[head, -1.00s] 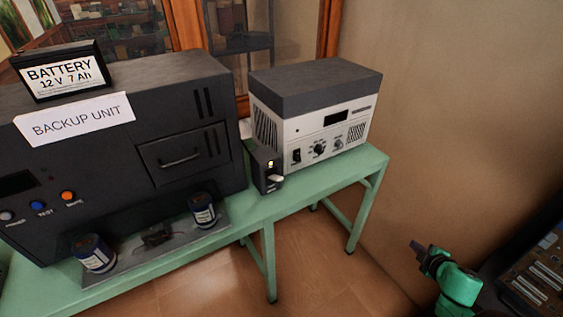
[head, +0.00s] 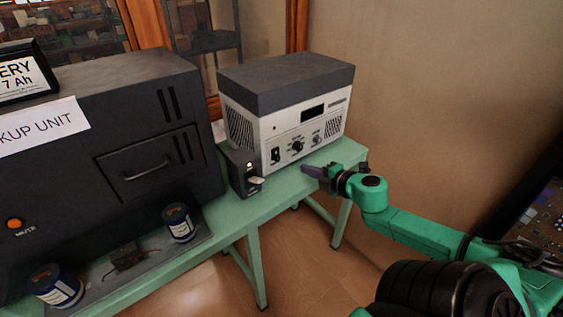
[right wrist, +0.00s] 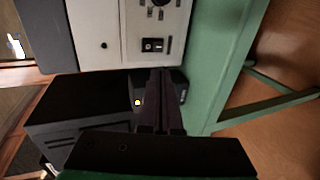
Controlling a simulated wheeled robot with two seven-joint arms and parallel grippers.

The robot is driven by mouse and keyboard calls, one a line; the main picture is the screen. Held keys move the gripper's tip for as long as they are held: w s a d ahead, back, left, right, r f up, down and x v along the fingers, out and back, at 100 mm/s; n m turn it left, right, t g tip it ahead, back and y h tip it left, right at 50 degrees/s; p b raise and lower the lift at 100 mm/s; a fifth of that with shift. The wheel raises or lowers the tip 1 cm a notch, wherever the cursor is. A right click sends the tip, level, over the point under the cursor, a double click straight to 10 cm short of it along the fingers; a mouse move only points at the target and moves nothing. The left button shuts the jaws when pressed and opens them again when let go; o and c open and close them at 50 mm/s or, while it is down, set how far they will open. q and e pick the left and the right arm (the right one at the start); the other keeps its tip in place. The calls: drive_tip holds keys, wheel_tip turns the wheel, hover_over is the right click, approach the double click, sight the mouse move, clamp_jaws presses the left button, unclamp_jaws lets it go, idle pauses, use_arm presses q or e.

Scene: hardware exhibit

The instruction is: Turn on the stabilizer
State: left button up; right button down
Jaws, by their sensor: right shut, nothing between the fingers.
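A white unit with a dark grey top (head: 265,125), apparently the stabilizer, stands on the green table. Its front has a dark display (head: 313,114), knobs and a black rocker switch (head: 275,155). The switch also shows in the right wrist view (right wrist: 152,45). A small black box (head: 243,180) with a lit lamp and a pale lever (head: 257,181) stands at its front left. My right gripper (head: 306,171) is shut and empty, in front of the white unit and right of the black box. In the right wrist view its fingers (right wrist: 159,76) point toward the unit's front below the switch. My left gripper is out of view.
A large black backup unit (head: 130,110) stands to the left, with a battery (head: 22,75) on top. Two blue cans (head: 178,222) sit on a grey tray before it. The green table's (head: 232,222) front edge runs below my right gripper. A wall is on the right.

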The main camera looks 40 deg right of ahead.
drive_tip(key=b, duration=0.5)
approach(278, 159)
drive_tip(key=x, duration=0.4)
drive_tip(key=shift+w+f, duration=0.1)
drive_tip(key=shift+w, duration=0.6)
drive_tip(key=shift+x, duration=0.75)
